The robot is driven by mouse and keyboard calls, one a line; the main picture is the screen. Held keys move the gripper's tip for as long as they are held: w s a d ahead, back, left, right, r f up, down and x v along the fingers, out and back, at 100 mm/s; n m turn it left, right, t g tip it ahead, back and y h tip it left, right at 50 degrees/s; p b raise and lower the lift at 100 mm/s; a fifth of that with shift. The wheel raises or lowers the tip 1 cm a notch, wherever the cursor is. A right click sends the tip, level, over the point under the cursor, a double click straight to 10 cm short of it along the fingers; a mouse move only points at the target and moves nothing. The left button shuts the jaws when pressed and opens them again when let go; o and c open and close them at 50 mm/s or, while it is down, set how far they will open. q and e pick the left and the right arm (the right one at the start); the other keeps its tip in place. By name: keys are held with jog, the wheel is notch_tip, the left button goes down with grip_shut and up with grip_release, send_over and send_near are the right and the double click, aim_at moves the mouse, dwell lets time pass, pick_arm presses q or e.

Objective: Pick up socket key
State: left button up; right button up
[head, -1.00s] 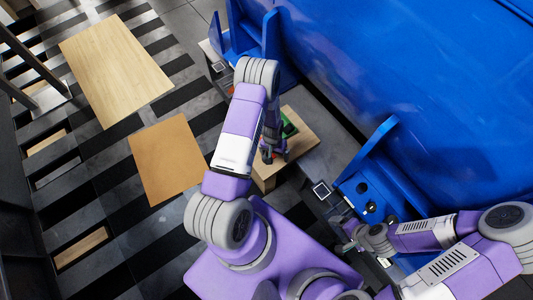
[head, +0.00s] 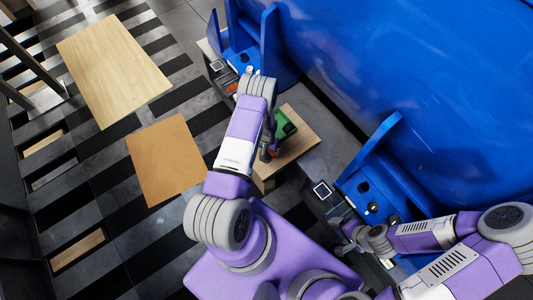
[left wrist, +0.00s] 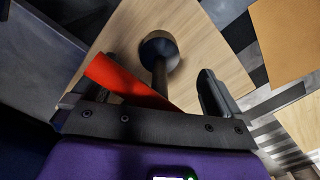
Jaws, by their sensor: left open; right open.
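A dark tool with a round head and a straight shaft, seemingly the socket key (left wrist: 158,50), shows over the light wooden table in the left wrist view. Its shaft runs down between my left gripper's fingers (left wrist: 160,88); its lower end is hidden by the gripper body. A red flat piece (left wrist: 122,80) lies beside the shaft, near the left finger. My left gripper (head: 268,153) is open, over the near left side of the small wooden table in the head view. My right gripper (head: 346,234) is open, beside the blue fixture at lower right, away from the table.
A green object (head: 286,124) lies on the small wooden table (head: 304,139). Blue machine walls (head: 380,60) stand behind and to the right. Two wooden panels (head: 115,65) (head: 165,158) show on the striped floor at left.

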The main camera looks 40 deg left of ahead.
pick_arm(q)
grip_shut()
dwell(0.5)
jog(key=shift+r, duration=0.1)
